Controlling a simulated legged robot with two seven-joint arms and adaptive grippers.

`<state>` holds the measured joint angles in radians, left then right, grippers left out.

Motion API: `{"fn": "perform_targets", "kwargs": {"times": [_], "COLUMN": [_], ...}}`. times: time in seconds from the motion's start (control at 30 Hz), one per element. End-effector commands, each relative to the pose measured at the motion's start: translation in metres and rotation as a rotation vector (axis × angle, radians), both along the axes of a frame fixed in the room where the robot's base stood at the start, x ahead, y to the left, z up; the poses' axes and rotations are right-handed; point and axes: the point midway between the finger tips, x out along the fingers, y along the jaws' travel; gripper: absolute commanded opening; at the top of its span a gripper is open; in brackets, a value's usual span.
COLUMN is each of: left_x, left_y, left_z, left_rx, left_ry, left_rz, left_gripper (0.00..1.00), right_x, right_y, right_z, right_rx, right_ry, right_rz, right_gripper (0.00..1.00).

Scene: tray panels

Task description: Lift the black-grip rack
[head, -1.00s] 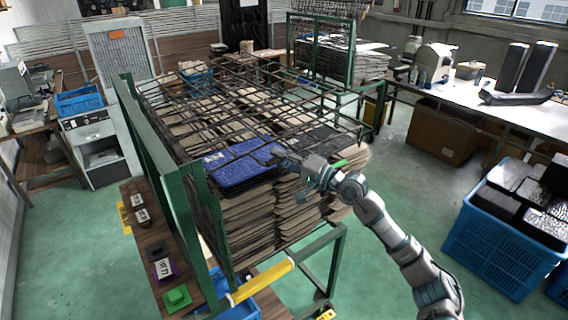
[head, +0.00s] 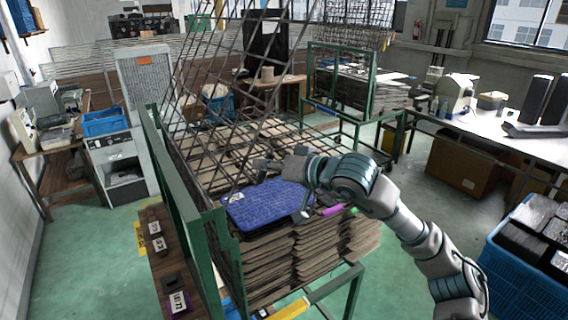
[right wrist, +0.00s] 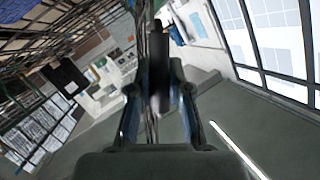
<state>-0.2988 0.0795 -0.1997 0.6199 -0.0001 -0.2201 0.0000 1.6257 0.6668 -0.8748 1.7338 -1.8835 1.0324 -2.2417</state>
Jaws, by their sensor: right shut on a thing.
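The black-grip rack (head: 225,75) is a dark wire lattice, tilted steeply up above the stacked panels in the head view. My right gripper (head: 268,166) reaches in from the right, in front of the rack's lower part. In the right wrist view my right gripper (right wrist: 160,110) is shut on the dark cylindrical grip (right wrist: 159,70), with thin rods running along it. The contact itself is hard to make out in the head view. My left gripper is not in view.
A blue tray (head: 268,205) lies on the stacked brown panels (head: 310,250) below my right gripper. Magenta (head: 332,211) and green (head: 352,211) grips show beside my arm. A green frame (head: 185,195) stands left. A blue crate (head: 520,280) stands at right.

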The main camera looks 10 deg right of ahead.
Motion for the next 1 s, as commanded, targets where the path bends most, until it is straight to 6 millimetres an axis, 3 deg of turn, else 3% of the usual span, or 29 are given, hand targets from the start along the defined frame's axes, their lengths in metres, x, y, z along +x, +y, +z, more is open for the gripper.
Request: {"fn": "perform_targets", "kwargs": {"times": [0.1, 0.4, 1.0], "left_x": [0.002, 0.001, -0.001], "left_y": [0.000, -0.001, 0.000], "left_z": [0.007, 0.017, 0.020], "left_rx": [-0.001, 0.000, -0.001], "left_ry": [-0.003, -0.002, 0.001], "left_rz": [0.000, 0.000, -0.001], "left_gripper": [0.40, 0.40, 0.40], "right_x": [-0.013, -0.026, -0.028], "right_y": [0.021, 0.047, 0.055], "right_z": [0.002, 0.008, 0.008], "right_rx": [-0.101, -0.254, -0.316], "right_ry": [-0.017, -0.065, -0.083], "right_rz": [0.011, 0.010, 0.004], "right_gripper": [0.00, 0.00, 0.00]}}
